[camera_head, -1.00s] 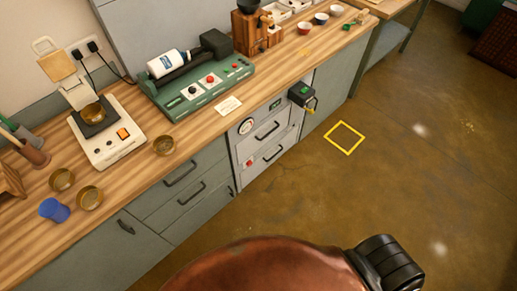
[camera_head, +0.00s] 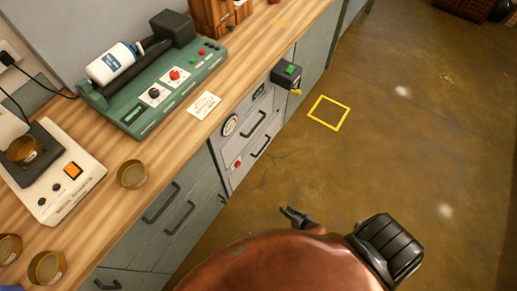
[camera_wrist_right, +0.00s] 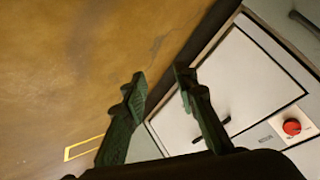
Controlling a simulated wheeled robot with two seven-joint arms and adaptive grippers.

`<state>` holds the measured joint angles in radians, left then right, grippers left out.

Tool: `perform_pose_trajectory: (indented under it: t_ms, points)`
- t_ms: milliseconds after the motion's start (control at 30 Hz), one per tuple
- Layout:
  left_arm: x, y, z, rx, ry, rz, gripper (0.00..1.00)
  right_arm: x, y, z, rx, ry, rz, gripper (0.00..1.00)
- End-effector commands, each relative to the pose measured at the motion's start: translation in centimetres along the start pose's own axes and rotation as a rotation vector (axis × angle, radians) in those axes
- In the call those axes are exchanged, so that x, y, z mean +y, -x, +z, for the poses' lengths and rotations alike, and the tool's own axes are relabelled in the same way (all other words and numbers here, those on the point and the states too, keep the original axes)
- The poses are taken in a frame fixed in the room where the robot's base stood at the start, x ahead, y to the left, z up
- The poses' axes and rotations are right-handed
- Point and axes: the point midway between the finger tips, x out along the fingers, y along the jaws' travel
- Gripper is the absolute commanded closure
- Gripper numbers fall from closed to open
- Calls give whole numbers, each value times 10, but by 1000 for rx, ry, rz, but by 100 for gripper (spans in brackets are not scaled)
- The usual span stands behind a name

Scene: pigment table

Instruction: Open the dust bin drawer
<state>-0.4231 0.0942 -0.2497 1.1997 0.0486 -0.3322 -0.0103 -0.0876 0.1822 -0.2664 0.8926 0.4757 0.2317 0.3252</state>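A pale cabinet unit with two drawer fronts is set under the worktop. The upper front (camera_head: 244,134) has a dark bar handle (camera_head: 257,124). I cannot read which is the dust bin drawer; both look closed. My right gripper (camera_head: 285,212) is over the floor, in front of and apart from the unit. In the right wrist view its two green fingers (camera_wrist_right: 162,82) are spread and empty; a pale front (camera_wrist_right: 240,80) lies behind them, its handle partly hidden. My left gripper is out of view.
A dark box with a green button (camera_head: 287,74) sticks out from the cabinet's right end. A yellow floor square (camera_head: 328,113) lies beyond it. A green machine (camera_head: 150,85) and bowls stand on the worktop (camera_head: 172,140).

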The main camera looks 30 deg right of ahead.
Motion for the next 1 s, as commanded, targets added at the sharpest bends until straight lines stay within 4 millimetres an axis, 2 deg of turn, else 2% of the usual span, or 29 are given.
perform_pose_trajectory:
  t_ms: [33,100,300,400,533,700,867,1000]
  points:
    - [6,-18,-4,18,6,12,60,-6,-33,-15,76,-80,-41,73]
    - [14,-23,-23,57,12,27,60,-23,-61,-52,190,-204,-105,73]
    - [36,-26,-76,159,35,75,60,-58,-115,-141,469,-574,-303,73]
    - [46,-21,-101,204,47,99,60,-66,-132,-175,583,-759,-402,73]
    - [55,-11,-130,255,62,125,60,-70,-145,-204,695,-966,-508,73]
    - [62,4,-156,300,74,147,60,-71,-152,-224,778,-1142,-594,73]
    - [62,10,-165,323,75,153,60,-72,-154,-237,807,-1201,-626,73]
    - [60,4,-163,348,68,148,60,-73,-164,-252,810,-1204,-629,73]
